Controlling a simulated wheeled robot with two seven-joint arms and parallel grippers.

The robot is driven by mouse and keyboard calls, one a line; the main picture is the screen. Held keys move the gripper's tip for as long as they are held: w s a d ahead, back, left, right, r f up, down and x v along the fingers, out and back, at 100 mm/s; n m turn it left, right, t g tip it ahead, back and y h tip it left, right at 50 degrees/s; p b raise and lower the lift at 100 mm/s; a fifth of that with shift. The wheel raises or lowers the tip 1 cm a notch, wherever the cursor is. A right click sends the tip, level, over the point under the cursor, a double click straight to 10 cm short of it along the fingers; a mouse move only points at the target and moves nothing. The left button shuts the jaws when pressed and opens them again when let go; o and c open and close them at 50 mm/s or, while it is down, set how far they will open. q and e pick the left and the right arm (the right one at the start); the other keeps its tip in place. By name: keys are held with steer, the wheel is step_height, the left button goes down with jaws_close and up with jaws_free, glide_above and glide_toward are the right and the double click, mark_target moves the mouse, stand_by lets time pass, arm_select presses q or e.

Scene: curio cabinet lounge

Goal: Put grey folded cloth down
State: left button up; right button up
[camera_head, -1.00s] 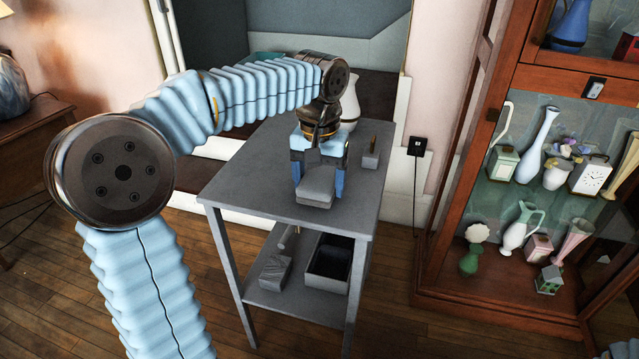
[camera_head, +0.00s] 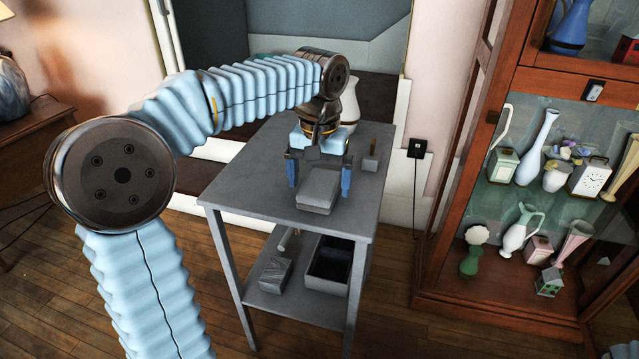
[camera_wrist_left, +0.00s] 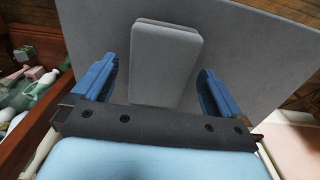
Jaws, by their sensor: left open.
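The grey folded cloth (camera_head: 317,191) lies flat on the top of the grey table (camera_head: 255,190). It also shows in the left wrist view (camera_wrist_left: 165,62), between and ahead of the finger tips. My left gripper (camera_head: 319,184) is open, its two blue fingers apart on either side of the cloth's rear part. In the left wrist view the left gripper (camera_wrist_left: 159,85) shows gaps between each finger and the cloth. My right gripper is not in view.
A white vase (camera_head: 349,104) and a small grey block-like holder (camera_head: 370,163) stand at the table's back. The lower shelf holds a dark open bin (camera_head: 329,265) and a grey box (camera_head: 275,273). A glass-fronted cabinet (camera_head: 470,180) with vases and clocks stands to the right.

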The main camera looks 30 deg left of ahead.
mark_target(319, 185)
arm_select(q)
step_height(319, 185, up, 10)
steer(key=p, duration=0.2)
steer(key=shift+r, duration=0.25)
steer(key=shift+s, duration=0.15)
